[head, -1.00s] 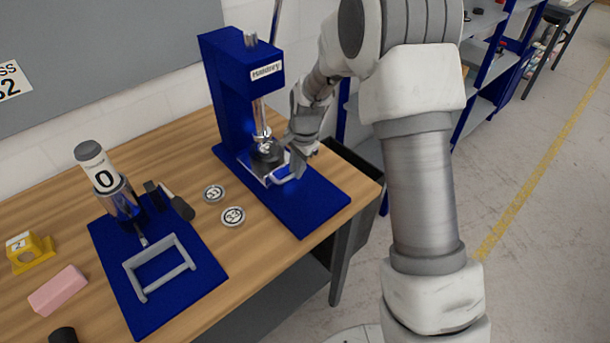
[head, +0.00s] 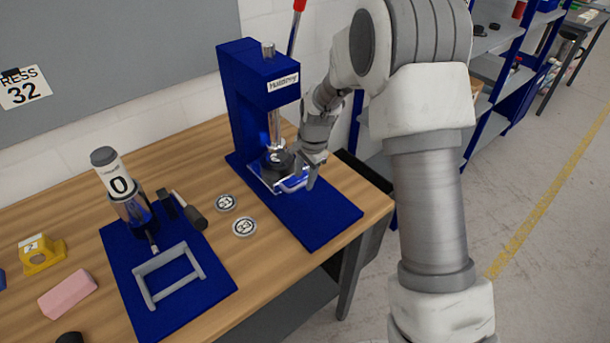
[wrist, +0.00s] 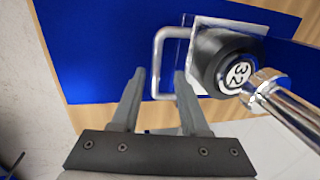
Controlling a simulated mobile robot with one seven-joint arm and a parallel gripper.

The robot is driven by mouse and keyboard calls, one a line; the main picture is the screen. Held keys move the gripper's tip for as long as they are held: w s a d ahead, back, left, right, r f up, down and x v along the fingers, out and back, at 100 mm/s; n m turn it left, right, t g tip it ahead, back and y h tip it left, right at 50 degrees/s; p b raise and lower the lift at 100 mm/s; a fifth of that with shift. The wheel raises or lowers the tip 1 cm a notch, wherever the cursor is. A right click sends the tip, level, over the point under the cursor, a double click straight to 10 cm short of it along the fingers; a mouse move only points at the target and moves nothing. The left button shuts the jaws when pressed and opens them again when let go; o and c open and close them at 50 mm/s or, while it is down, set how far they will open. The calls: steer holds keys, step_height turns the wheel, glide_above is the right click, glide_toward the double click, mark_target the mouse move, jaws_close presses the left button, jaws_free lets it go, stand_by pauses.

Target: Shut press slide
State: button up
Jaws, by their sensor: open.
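The blue press (head: 245,95) stands at the back right of the bench, with its metal ram pointing down. Under the ram, a black round weight marked 32 (wrist: 222,62) sits on the light slide plate (head: 259,180). The slide's silver U-shaped handle (head: 295,186) sticks out to the front right; it also shows in the wrist view (wrist: 158,50). My gripper (head: 309,178) is open at the handle. In the wrist view its two fingertips (wrist: 160,76) appear on either side of the handle's bar, with visible gaps. I cannot tell whether either finger touches it.
Two round discs (head: 244,227) lie left of the press base. Further left, a blue board (head: 205,292) carries a grey frame and a cylinder marked 0 (head: 120,186). A pink block (head: 68,295) and a yellow holder (head: 42,256) lie at far left. The press base's front is clear.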

steer(key=shift+r, duration=0.1)
step_height(320, 180, up, 17)
steer(key=s+d, duration=0.2)
steer(key=shift+s, duration=0.4)
steer(key=s+d+r+n+t, duration=0.1)
steer(key=s+d+r+n, duration=0.1)
steer(key=s+r+n, duration=0.3)
steer(key=s+d+r+t, duration=0.1)
steer(key=s+d+r, duration=0.2)
steer(key=s, duration=0.5)
steer(key=s+d+f+n+t+h, duration=0.1)
steer(key=s+d+n, duration=0.2)
steer(key=s, duration=1.1)
steer(key=n, duration=0.3)
steer(key=shift+s+d+f+t, duration=0.15)
steer(key=shift+f+t, duration=0.15)
steer(key=shift+t, duration=0.1)
